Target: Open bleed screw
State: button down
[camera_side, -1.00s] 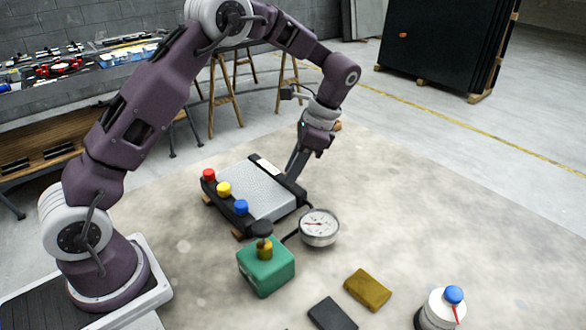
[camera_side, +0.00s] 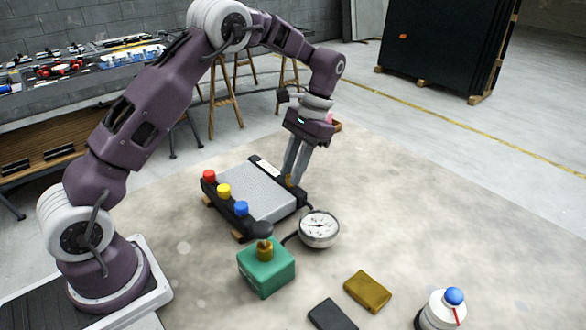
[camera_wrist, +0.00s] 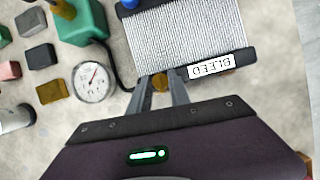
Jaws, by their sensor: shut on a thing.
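The brass bleed screw (camera_wrist: 160,82) sits at the black end tank of the radiator, near the white BLEED label (camera_wrist: 211,66). My gripper (camera_wrist: 161,84) is shut on the screw, a finger on each side of its head. In the side view my gripper (camera_side: 291,181) points down at the radiator's far right edge, and a bit of brass shows at its fingertips. The radiator (camera_side: 262,190) lies flat with a silver finned core. The screw's thread is hidden, so I cannot tell how far it is turned.
Red (camera_side: 209,176), yellow (camera_side: 223,191) and blue (camera_side: 241,208) caps line the radiator's near-left side. A round gauge (camera_side: 319,229) with a hose and a green block (camera_side: 266,268) with a black knob stand close by.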

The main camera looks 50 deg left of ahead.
dwell(0.4)
jog(key=c, duration=1.2)
grip_release()
jog(key=shift+c, duration=0.2)
jog(key=shift+r, duration=0.1)
jog(key=v, duration=0.7)
